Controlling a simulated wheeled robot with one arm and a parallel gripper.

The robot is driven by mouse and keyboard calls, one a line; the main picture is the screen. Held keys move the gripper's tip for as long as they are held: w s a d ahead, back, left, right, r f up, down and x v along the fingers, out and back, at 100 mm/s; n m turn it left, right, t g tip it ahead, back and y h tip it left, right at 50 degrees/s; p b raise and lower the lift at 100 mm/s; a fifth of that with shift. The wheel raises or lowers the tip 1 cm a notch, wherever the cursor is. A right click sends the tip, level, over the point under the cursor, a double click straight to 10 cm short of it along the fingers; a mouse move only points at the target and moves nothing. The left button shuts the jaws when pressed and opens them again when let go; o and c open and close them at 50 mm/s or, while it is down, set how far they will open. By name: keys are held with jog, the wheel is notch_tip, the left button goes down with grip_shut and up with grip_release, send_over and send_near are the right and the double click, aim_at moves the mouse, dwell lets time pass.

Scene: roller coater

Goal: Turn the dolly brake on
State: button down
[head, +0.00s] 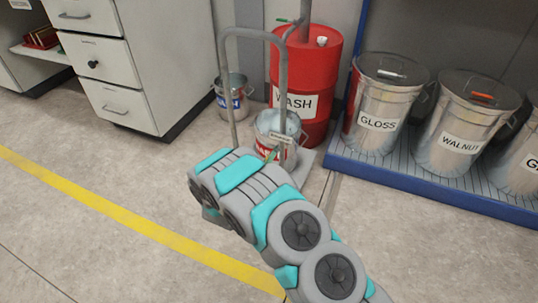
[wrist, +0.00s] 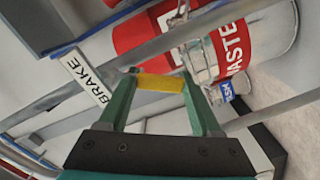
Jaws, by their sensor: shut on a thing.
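The dolly is a grey tube frame (head: 255,33) on a pale base, at the middle of the head view. A white BRAKE label (wrist: 85,76) sits on its bar, left of my gripper in the wrist view. My gripper (wrist: 160,80) has green fingers, shut on a yellow brake lever (wrist: 162,83) beside that label. In the head view my gripper (head: 272,155) is mostly hidden behind my arm, close to the label plate (head: 281,137). The lever's pivot and most of its length are hidden.
A bucket with a red label (head: 266,150) stands on the dolly. A red WASH drum (head: 300,75) is behind it. A small blue-labelled bucket (head: 232,100) is at the left. Paint bins (head: 380,105) stand on a blue-edged platform (head: 430,195) at right. Floor at front left is clear.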

jog(key=shift+s+d+f, duration=0.1)
jog(key=shift+d+f, duration=0.15)
jog(key=shift+c, duration=1.8)
grip_release()
jog(key=shift+r, duration=0.1)
